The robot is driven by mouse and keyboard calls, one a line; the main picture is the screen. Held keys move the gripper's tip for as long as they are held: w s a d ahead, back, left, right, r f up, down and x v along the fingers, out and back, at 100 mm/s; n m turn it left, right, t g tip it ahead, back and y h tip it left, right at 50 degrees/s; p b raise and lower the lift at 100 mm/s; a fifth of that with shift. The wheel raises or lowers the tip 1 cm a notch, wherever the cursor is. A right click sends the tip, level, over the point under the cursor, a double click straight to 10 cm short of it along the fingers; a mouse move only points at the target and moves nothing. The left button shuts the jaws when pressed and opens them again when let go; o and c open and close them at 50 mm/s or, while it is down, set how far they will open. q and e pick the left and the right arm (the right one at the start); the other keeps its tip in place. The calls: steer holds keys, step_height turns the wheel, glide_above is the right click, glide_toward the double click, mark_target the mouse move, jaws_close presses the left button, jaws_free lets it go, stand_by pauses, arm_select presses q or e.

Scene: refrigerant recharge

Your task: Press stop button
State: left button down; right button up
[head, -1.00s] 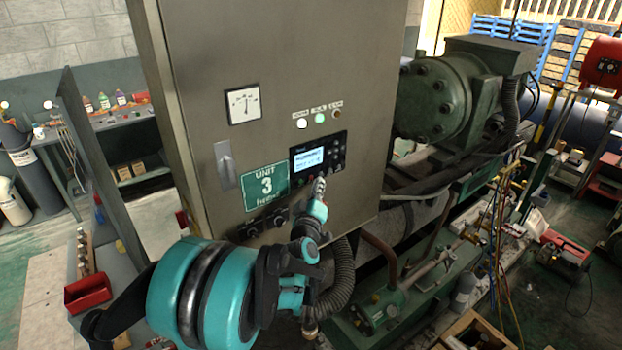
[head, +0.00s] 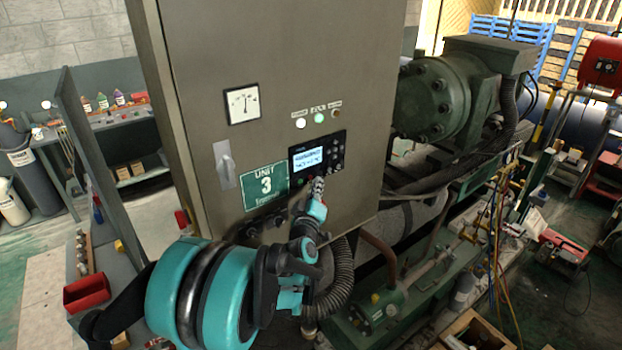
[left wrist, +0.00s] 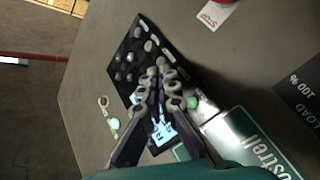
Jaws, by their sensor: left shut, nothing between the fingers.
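The grey control cabinet (head: 270,80) carries a black control panel (head: 338,146) with a lit screen (head: 308,159) and several buttons. My left gripper (head: 318,182) is shut and empty, with its fingertips at the panel's lower edge below the screen. In the left wrist view, the shut fingertips (left wrist: 163,66) lie over the control panel (left wrist: 128,62), close to a row of buttons. I cannot tell whether they touch a button. The fingers hide part of the screen (left wrist: 162,128) and some of the panel. A stop button cannot be told apart by its label. My right gripper is out of view.
Left of the panel are a green Unit 3 sign (head: 265,187) and a door handle (head: 224,164). Indicator lamps (head: 319,118) and a gauge (head: 243,104) sit above. Hoses (head: 340,283) hang below the cabinet. A green compressor (head: 445,98) stands to the right.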

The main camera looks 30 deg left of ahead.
arm_select(q)
steer(key=shift+a, duration=0.1)
steer(key=shift+w+a, duration=0.15)
steer(key=shift+a, duration=0.15)
steer(key=shift+w+a, duration=0.1)
steer(key=shift+a, duration=0.25)
stand_by(0.5)
steer(key=shift+d, duration=0.15)
steer(key=shift+s+d+b, duration=0.3)
steer(key=shift+d+b, duration=0.05)
steer(key=shift+d, duration=0.25)
steer(key=shift+s+d, duration=0.3)
steer(key=shift+d, duration=0.45)
steer(key=shift+s+d, duration=0.35)
steer(key=shift+d, duration=0.45)
steer(key=shift+s+d, duration=0.3)
steer(key=shift+d, duration=0.45)
